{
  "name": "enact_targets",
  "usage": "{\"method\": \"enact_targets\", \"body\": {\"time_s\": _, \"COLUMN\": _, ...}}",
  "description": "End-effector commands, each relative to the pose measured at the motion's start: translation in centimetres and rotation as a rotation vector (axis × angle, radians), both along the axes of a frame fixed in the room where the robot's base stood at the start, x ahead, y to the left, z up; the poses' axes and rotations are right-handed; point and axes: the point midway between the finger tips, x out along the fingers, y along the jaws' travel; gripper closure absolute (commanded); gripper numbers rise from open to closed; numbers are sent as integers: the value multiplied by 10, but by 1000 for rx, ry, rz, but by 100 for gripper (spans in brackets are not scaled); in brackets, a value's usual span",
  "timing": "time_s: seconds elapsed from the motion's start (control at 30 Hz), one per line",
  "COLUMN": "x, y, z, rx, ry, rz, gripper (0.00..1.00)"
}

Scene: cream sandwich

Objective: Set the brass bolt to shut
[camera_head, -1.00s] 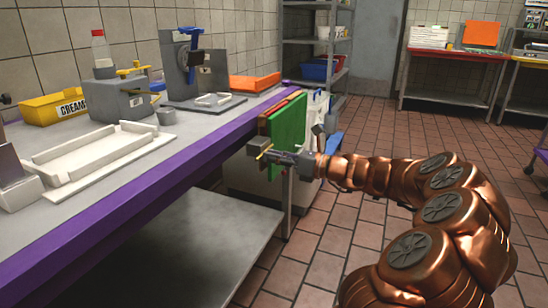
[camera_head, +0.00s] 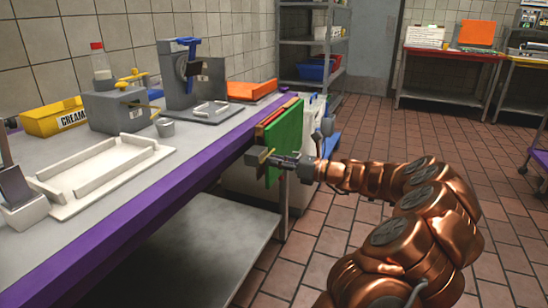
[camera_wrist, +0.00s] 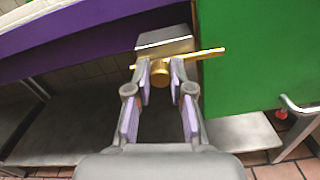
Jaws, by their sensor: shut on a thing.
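The brass bolt (camera_wrist: 206,53) is a thin gold rod running sideways along a grey block (camera_wrist: 165,47), with a round brass knob (camera_wrist: 160,73) below it. The block sits at the purple counter edge beside a green board. My gripper (camera_wrist: 161,78) is shut on the brass bolt's knob, with one lilac-padded finger on each side. In the head view my gripper (camera_head: 278,161) reaches the small grey block at the counter's side, and a bit of brass (camera_head: 265,155) shows at its tip. The fingers hide part of the knob, and I cannot tell the bolt's setting.
The green board (camera_head: 284,138) hangs right beside the bolt. The counter's purple edge (camera_head: 130,215) runs above a lower metal shelf (camera_head: 190,255). A yellow cream bin (camera_head: 52,118), a grey machine and a white tray frame (camera_head: 62,205) stand on top.

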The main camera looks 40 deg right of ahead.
Motion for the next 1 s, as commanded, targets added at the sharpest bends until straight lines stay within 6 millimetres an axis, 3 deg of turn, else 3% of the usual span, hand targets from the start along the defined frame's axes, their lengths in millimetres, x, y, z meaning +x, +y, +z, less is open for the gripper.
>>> {"method": "enact_targets", "body": {"time_s": 0.3, "x": 1, "y": -5, "z": 1, "rx": 0, "ry": -2, "rz": -11, "gripper": 100}}
{"method": "enact_targets", "body": {"time_s": 0.33, "x": 1, "y": -5, "z": 1, "rx": 0, "ry": -2, "rz": -12, "gripper": 75}}
{"method": "enact_targets", "body": {"time_s": 0.57, "x": 1, "y": -4, "z": 0, "rx": 1, "ry": -1, "rz": -8, "gripper": 52}}
{"method": "enact_targets", "body": {"time_s": 1.0, "x": -8, "y": -10, "z": 0, "rx": 1, "ry": -2, "rz": -8, "gripper": 52}}
